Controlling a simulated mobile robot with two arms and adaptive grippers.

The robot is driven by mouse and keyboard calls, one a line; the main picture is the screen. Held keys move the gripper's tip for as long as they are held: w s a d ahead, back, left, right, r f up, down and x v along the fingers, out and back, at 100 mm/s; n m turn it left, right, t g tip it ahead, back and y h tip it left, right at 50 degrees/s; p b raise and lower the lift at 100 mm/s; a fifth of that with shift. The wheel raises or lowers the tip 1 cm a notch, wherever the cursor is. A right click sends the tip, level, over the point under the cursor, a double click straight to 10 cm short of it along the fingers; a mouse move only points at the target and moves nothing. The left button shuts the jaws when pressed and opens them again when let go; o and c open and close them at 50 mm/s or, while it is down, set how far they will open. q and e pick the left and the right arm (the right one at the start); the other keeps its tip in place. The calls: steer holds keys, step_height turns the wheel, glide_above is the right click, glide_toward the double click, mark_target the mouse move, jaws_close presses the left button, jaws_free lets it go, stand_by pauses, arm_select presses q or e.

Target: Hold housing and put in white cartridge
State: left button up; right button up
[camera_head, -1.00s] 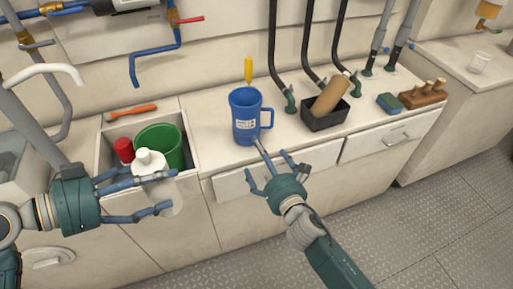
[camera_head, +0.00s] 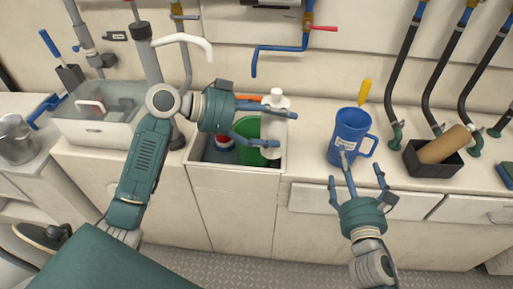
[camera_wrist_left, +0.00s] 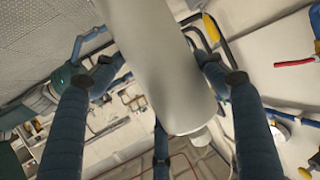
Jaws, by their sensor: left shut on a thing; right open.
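A white bottle-shaped cylinder (camera_head: 273,128), perhaps the white cartridge, is upright in my left gripper (camera_head: 276,126), above the right part of the sunken bin. It fills the middle of the left wrist view (camera_wrist_left: 165,65) between the fingers. The left gripper is shut on it. A blue jug-like housing (camera_head: 350,135) with a handle and pale label stands upright on the counter. My right gripper (camera_head: 356,172) is open in front of it. One finger overlaps the lower front of the housing; I cannot tell if it touches.
The sunken bin (camera_head: 235,180) holds a green container (camera_head: 246,130) and a red-and-white item. A yellow-handled tool (camera_head: 364,92) is behind the housing. A black tray (camera_head: 425,165) with a tan cylinder (camera_head: 445,145) is to its right.

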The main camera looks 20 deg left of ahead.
mark_target(343, 135)
arm_select(q)
steer(key=w+d+r+m+g+h, duration=0.1)
steer(key=w+d+r+m+g, duration=0.1)
steer(key=w+d+r, duration=0.5)
steer(key=w+d+r+m+g+h, duration=0.1)
steer(key=w+d+r, duration=0.5)
steer(key=d+r, duration=0.4)
steer(key=shift+w+d+m+g, duration=0.4)
steer(key=shift+d, duration=0.2)
arm_select(e)
steer(key=x, duration=1.2)
arm_select(q)
steer(key=shift+r, duration=0.1)
arm_select(e)
steer(key=c, duration=1.1)
